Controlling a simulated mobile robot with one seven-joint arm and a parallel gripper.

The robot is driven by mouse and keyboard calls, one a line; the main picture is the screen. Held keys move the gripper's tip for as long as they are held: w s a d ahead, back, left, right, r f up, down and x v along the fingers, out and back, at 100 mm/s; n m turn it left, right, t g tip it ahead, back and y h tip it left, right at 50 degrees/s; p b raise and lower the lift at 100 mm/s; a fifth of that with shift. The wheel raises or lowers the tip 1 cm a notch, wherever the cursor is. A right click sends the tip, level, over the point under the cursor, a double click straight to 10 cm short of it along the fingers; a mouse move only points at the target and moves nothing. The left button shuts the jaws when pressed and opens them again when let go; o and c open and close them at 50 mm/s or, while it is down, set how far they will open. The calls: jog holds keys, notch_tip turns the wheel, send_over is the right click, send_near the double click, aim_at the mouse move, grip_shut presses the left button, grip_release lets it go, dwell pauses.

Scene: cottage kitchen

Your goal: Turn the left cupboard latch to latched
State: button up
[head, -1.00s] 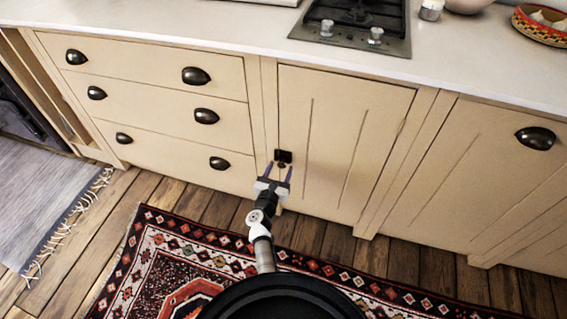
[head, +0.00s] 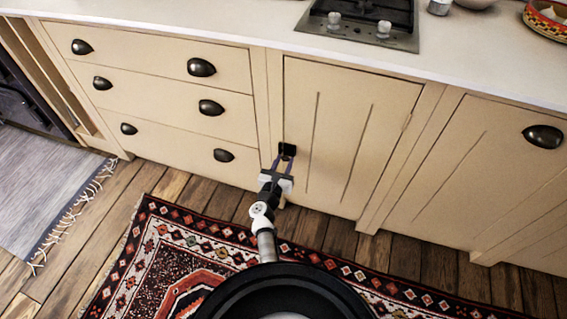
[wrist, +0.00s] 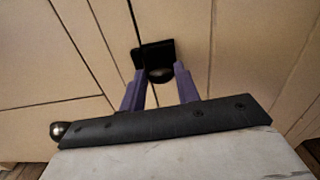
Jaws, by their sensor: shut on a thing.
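The left cupboard latch is a small dark fitting with a black plate (head: 287,149) at the left edge of the narrow cupboard door (head: 340,130). In the wrist view the black plate (wrist: 152,52) shows with a dark round knob (wrist: 160,75) in front of it. My gripper (head: 281,160) reaches up to the latch from below. In the wrist view its purple fingers (wrist: 159,80) stand on both sides of the knob and are shut on it. The knob's far side and the exact contact are partly hidden. The door looks closed.
Drawers with dark cup pulls (head: 201,67) are to the left, and another cupboard front with a cup pull (head: 542,135) is to the right. The white worktop (head: 200,28) with a hob (head: 362,22) is above. A patterned rug (head: 150,260) covers the wooden floor.

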jog(key=n, duration=0.4)
jog(key=shift+a+n, duration=0.1)
jog(key=shift+n, duration=0.2)
jog(key=n+p, duration=0.1)
jog(key=n, duration=0.3)
jog(key=shift+w+a, duration=0.1)
jog(key=n+p, duration=0.1)
jog(key=n, duration=0.3)
jog(key=n+p, duration=0.1)
jog(key=n, duration=0.3)
jog(key=shift+f+n+p, duration=0.15)
jog(key=shift+n+p, duration=0.15)
jog(key=shift+n, duration=0.1)
jog(key=o, duration=0.9)
jog(key=shift+o, duration=0.4)
jog(key=shift+f, duration=0.1)
jog(key=v, duration=1.3)
jog(key=shift+s, duration=0.35)
